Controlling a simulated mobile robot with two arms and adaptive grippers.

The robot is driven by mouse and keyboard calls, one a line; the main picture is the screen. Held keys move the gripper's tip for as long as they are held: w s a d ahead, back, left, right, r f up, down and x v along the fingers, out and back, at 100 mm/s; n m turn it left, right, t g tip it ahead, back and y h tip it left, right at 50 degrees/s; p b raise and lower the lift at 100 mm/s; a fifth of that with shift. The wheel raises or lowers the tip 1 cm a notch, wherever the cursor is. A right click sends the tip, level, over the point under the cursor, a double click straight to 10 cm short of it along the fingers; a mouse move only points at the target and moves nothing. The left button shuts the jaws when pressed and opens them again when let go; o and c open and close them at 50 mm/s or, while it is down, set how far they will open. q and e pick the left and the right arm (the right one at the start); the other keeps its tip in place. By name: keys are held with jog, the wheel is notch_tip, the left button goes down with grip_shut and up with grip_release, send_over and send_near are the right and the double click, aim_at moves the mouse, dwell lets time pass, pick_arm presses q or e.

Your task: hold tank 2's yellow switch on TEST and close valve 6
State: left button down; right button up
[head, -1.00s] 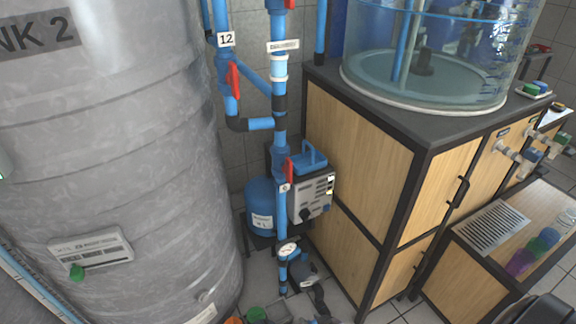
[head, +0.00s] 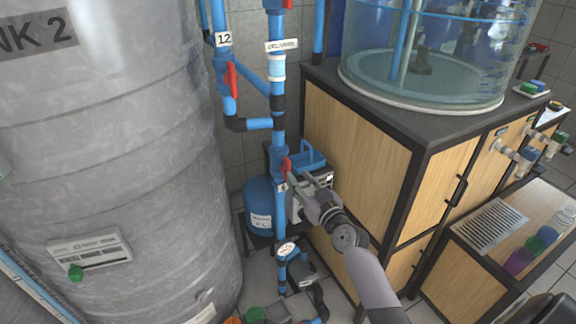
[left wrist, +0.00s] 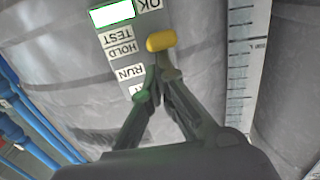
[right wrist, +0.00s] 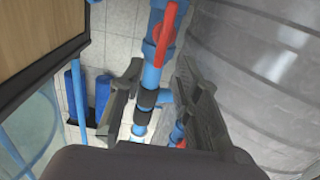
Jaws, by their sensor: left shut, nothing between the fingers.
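Valve 6 has a red handle (head: 286,166) lying along the upright blue pipe, above its number tag. My right gripper (head: 304,190) is close by, to the right of the pipe. In the right wrist view, the right gripper (right wrist: 160,70) is open with the blue pipe between its fingers; the red handle (right wrist: 166,32) is just beyond the tips. In the left wrist view, the yellow switch (left wrist: 161,41) is on a panel with TEST (left wrist: 113,35), HOLD and RUN labels. My left gripper (left wrist: 160,76) is shut and empty below it; I cannot tell whether they touch.
The grey tank 2 (head: 110,160) stands left of the pipes. A wooden cabinet (head: 355,150) carrying a clear tank is right of my gripper. A pump box (head: 325,178) and a blue vessel (head: 259,203) stand behind the pipe. A gauge (head: 286,249) is below.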

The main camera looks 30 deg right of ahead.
aim_at(290, 168)
jog(key=w, duration=0.7)
jog(key=shift+w+f, duration=0.1)
jog(key=shift+w, duration=0.3)
grip_shut()
